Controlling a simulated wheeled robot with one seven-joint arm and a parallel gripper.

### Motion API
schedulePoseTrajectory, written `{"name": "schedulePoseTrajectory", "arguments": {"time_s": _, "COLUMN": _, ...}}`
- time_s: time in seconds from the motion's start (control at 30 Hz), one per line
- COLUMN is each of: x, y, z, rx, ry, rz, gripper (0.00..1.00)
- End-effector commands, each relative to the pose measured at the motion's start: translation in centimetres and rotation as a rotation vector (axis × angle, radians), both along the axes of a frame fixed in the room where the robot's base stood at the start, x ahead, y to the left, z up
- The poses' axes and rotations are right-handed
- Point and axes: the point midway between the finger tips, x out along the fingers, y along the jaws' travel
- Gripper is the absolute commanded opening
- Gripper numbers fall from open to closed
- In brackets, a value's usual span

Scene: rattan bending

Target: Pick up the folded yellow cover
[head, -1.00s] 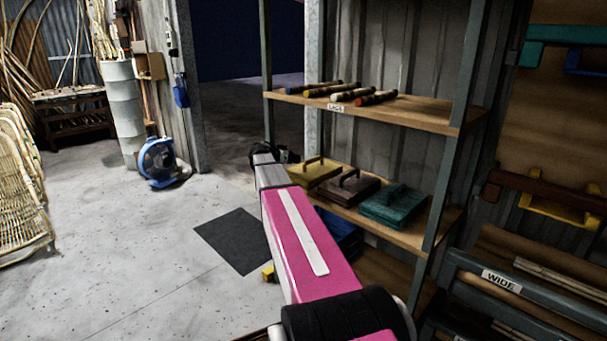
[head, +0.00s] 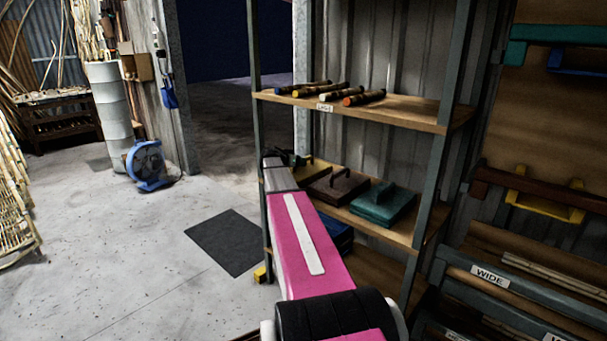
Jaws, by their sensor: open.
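The folded yellow cover (head: 315,171) lies on the middle board of the shelf rack, with a dark strap or handle on top. It is at the left end of a row, and my arm hides its left part. My gripper (head: 287,157) is a small dark shape at the far end of my pink arm, at the left edge of that board beside the yellow cover. It is open. Its fingers are too small to make out, and I cannot tell whether they touch the cover.
A brown cover (head: 338,188) and a teal cover (head: 383,206) lie to the right on the same board. Short coloured-end rods (head: 345,94) lie on the board above. A rack post (head: 257,120) stands close left of my gripper. A blue fan (head: 147,165) stands on open floor.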

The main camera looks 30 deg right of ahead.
Motion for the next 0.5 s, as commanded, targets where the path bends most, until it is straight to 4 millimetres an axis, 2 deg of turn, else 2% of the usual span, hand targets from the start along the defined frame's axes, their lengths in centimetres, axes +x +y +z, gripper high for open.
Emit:
{"name": "schedulePoseTrajectory", "arguments": {"time_s": 0.17, "x": -0.02, "y": 0.02, "z": 0.02, "rx": 0.000, "ry": 0.000, "rz": 0.000, "gripper": 0.50}}
{"name": "schedulePoseTrajectory", "arguments": {"time_s": 0.3, "x": -0.02, "y": 0.02, "z": 0.04, "rx": 0.000, "ry": 0.000, "rz": 0.000, "gripper": 0.04}}
{"name": "schedulePoseTrajectory", "arguments": {"time_s": 0.33, "x": -0.02, "y": 0.02, "z": 0.04, "rx": 0.000, "ry": 0.000, "rz": 0.000, "gripper": 0.00}}
{"name": "schedulePoseTrajectory", "arguments": {"time_s": 0.5, "x": -0.03, "y": 0.03, "z": 0.07, "rx": -0.001, "ry": 0.001, "rz": 0.001, "gripper": 0.00}}
